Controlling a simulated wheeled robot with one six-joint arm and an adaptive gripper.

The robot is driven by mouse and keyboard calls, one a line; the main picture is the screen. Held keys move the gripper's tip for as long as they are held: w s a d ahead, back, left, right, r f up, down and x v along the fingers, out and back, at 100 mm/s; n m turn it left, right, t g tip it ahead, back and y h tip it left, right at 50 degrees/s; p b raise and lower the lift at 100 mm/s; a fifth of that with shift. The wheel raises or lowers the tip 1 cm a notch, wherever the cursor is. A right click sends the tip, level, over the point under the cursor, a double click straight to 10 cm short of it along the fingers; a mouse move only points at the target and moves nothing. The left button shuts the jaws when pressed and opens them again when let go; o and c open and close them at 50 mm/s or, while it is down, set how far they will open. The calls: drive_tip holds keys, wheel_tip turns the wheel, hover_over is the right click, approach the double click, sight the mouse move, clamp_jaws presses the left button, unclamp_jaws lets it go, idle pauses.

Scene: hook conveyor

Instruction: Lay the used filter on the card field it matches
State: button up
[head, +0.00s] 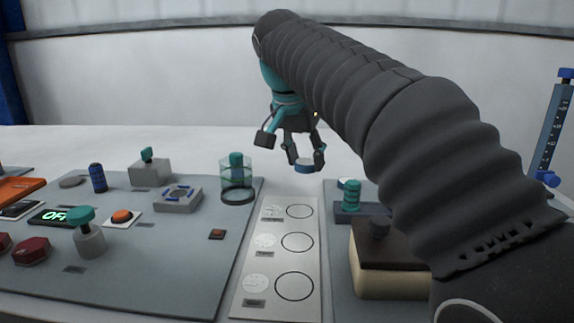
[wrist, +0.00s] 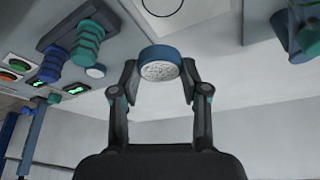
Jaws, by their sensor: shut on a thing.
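My gripper (head: 304,158) hangs above the bench, behind the far end of the pale card (head: 280,226). It is shut on a round used filter (head: 304,169) with a blue rim. In the wrist view the filter (wrist: 160,65) sits between the fingertips, its pale speckled face showing. The card has three rows, each with a speckled picture at left and an empty ring at right: far ring (head: 300,211), middle ring (head: 297,242), near ring (head: 294,286). The pictures are too small to tell which one matches the filter.
A clear cylinder with a teal knob (head: 237,178) stands left of the card's far end. A teal ribbed post (head: 350,196) and a dark-topped box (head: 385,255) stand to the right. A grey control panel (head: 170,255) fills the left. The white bench behind is clear.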

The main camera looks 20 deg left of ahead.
sight(301, 210)
drive_tip(key=shift+s+f, duration=0.15)
drive_tip(key=shift+f, duration=0.55)
drive_tip(key=shift+s+a+f, duration=0.15)
drive_tip(key=shift+a+f, duration=0.05)
drive_tip(key=shift+f, duration=0.2)
drive_tip(key=shift+s+a+f, duration=0.1)
drive_tip(key=shift+a+f, duration=0.1)
drive_tip(key=shift+f, duration=0.2)
drive_tip(key=shift+f+b, duration=1.55)
drive_tip(key=shift+f, duration=1.1)
drive_tip(key=shift+s+r, duration=0.1)
drive_tip(key=shift+f, duration=0.65)
idle(0.3)
drive_tip(key=o, duration=1.5)
drive_tip(key=shift+r, duration=0.1)
